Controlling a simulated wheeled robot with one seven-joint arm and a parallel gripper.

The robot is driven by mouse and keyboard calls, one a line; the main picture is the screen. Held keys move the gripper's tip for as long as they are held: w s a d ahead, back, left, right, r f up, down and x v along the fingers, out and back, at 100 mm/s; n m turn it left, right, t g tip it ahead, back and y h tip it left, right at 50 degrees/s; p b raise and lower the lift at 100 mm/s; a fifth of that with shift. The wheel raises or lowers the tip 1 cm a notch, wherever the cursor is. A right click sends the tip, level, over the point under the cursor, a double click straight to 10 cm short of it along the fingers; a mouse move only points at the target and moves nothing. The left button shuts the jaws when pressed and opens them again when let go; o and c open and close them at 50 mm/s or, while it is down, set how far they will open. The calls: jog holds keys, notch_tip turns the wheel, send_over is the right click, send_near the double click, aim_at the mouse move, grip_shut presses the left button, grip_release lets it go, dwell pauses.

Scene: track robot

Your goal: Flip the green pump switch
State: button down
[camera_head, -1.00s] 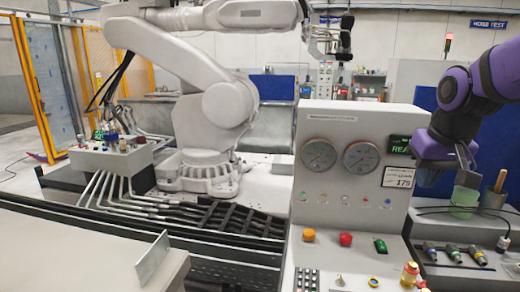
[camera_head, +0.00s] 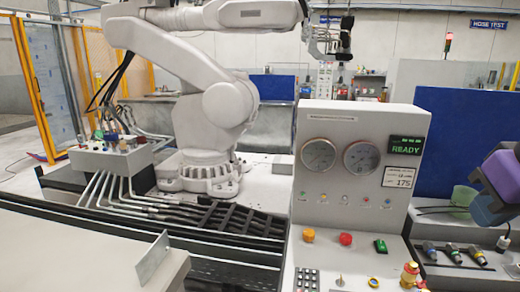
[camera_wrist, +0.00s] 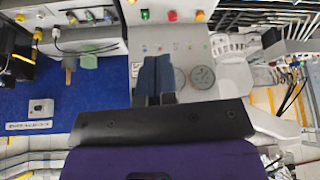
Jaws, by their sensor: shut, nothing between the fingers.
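The green switch (camera_head: 380,245) is a small green block on the sloping front of the grey console (camera_head: 345,125), to the right of a red button (camera_head: 345,239) and an orange button (camera_head: 308,235). My purple arm end shows at the right edge of the head view, well to the right of the switch; its fingertips are not clear there. In the wrist view my gripper (camera_wrist: 156,78) is shut and empty, its fingers together in front of the console face.
Two gauges (camera_head: 342,156) and a READY display (camera_head: 405,145) are on the console's upright face. A light green cup (camera_head: 463,199) and hose fittings (camera_head: 453,254) stand on the bench at right. A large white robot arm (camera_head: 205,100) stands behind on the left.

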dwell(0.4)
jog(key=m+g, duration=0.2)
send_over(383, 241)
jog(key=s, duration=0.3)
notch_tip(383, 241, down, 21)
jog(key=shift+a+r+h, duration=0.2)
jog(key=shift+a+h, duration=0.05)
jog(key=shift+h, duration=0.05)
jog(key=x, duration=1.2)
jog(key=shift+s+f, duration=0.3)
jog(key=shift+f, duration=0.7)
jog(key=shift+f, duration=0.1)
